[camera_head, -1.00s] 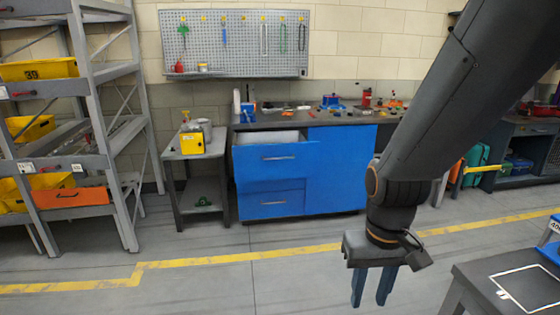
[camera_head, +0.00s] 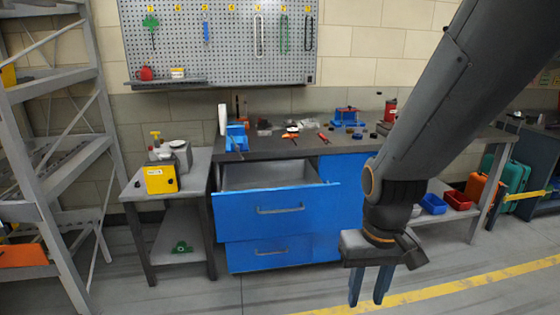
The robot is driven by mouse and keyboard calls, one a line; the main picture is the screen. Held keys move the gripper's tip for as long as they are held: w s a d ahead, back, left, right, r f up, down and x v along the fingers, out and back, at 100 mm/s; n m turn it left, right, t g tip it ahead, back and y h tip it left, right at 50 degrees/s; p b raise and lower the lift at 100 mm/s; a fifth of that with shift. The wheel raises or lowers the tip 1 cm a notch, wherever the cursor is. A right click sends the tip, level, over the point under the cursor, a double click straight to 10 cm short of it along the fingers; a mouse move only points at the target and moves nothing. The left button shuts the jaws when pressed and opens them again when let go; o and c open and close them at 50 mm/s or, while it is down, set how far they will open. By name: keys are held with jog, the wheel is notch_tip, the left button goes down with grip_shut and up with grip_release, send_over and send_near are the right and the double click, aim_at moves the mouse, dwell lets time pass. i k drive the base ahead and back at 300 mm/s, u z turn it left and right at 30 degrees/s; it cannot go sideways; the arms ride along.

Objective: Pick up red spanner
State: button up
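A small, thin red item (camera_head: 323,137) that may be the red spanner lies on the dark workbench top (camera_head: 262,148), behind the pulled-out drawer. It is too small to make out its shape for certain. My gripper (camera_head: 369,290) hangs pointing down in front of the bench at the right, well apart from the red item. Its two blue-grey fingers are apart with nothing between them. My arm hides part of the blue cabinet and the bench behind it.
The top blue drawer (camera_head: 278,208) stands open. A side table (camera_head: 135,187) bears a yellow device (camera_head: 160,180). Grey shelving (camera_head: 60,165) stands at the left, a pegboard (camera_head: 220,42) above. A blue vise-like item (camera_head: 236,137) sits on the bench. Floor before the drawers is clear.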

aim_at(323, 138)
jog(key=i, duration=0.85)
jog(key=z, duration=0.3)
